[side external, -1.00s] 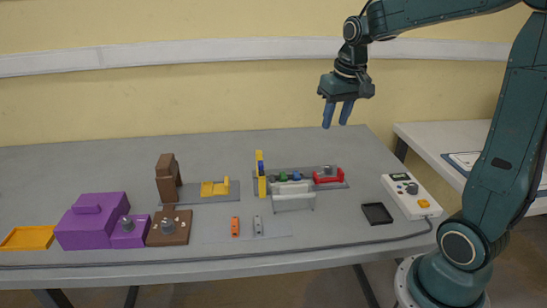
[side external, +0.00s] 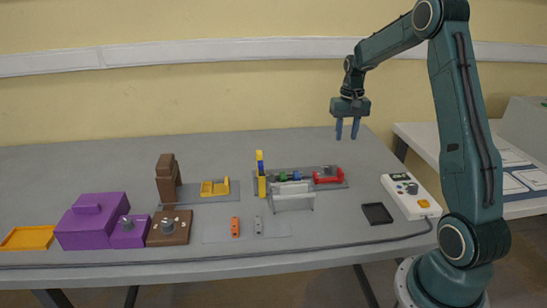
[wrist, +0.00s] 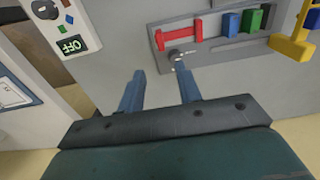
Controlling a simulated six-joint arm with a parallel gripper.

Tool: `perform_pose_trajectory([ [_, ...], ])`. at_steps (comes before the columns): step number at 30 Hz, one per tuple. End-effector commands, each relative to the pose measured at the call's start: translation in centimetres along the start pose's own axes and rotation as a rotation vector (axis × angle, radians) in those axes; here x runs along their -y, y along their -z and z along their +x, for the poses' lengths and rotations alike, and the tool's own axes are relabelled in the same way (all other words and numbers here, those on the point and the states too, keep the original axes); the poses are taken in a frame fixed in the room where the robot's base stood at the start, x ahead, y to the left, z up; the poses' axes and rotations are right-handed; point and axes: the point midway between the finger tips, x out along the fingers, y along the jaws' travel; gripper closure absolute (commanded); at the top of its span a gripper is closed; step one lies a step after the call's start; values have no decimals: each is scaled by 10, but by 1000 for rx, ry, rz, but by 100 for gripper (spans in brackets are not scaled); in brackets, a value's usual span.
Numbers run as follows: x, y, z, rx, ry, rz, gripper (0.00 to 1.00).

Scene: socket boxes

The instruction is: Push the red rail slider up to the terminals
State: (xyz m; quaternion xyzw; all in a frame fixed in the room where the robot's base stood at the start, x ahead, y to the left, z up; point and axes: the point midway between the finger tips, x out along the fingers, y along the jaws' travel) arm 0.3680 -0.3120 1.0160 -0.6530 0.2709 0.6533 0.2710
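The red rail slider (side external: 327,176) sits at the right end of the grey rail base (side external: 300,188) in the side view. It also shows in the wrist view (wrist: 179,34) at the top, with a grey knob-like part (wrist: 179,56) beside it. Blue and green terminals (side external: 283,177) stand left of the slider, with a gap between. My gripper (side external: 347,138) is open and empty, in the air at the back right of the table, apart from the slider. In the wrist view my two blue fingers (wrist: 158,85) are spread.
A yellow post (side external: 260,178) stands at the base's left end. A clear-grey cover (side external: 293,197) stands in front of the rail. A white control box (side external: 411,196) and a black tray (side external: 377,213) lie to the right. Purple and brown boxes (side external: 91,222) (side external: 169,228) stand left.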

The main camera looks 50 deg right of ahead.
Motion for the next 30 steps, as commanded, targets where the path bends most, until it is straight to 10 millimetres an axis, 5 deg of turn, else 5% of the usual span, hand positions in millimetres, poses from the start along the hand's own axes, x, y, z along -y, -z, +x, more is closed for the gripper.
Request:
perform_pose_trajectory([
  [11, 0, -1, 15, 3, 0, -1, 65],
  [30, 0, -1, 106, 3, 0, -1, 65],
])
